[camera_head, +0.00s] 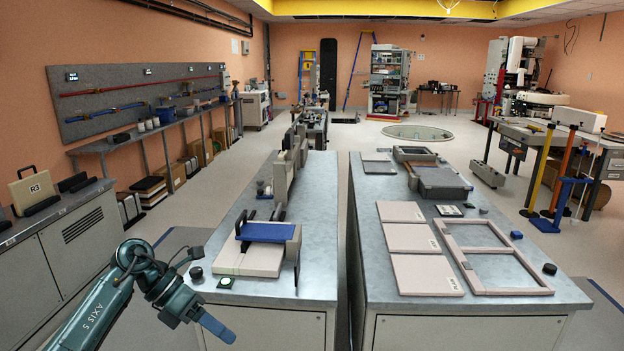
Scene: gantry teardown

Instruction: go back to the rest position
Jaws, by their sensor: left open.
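My left arm (95,312) comes in from the lower left of the head view. My left gripper (199,318) hangs beside the front left corner of the left bench (313,280), over the floor. It is open, with nothing seen between its fingers, and one blue finger points down to the right. My right arm and gripper are not in view.
A pale block with a blue clamp piece (270,231) stands on the left bench, near a black knob (196,272). Pink panels (425,274) and a pink frame (490,255) lie on the right bench. A narrow gap separates the benches. A grey cabinet (75,250) stands left.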

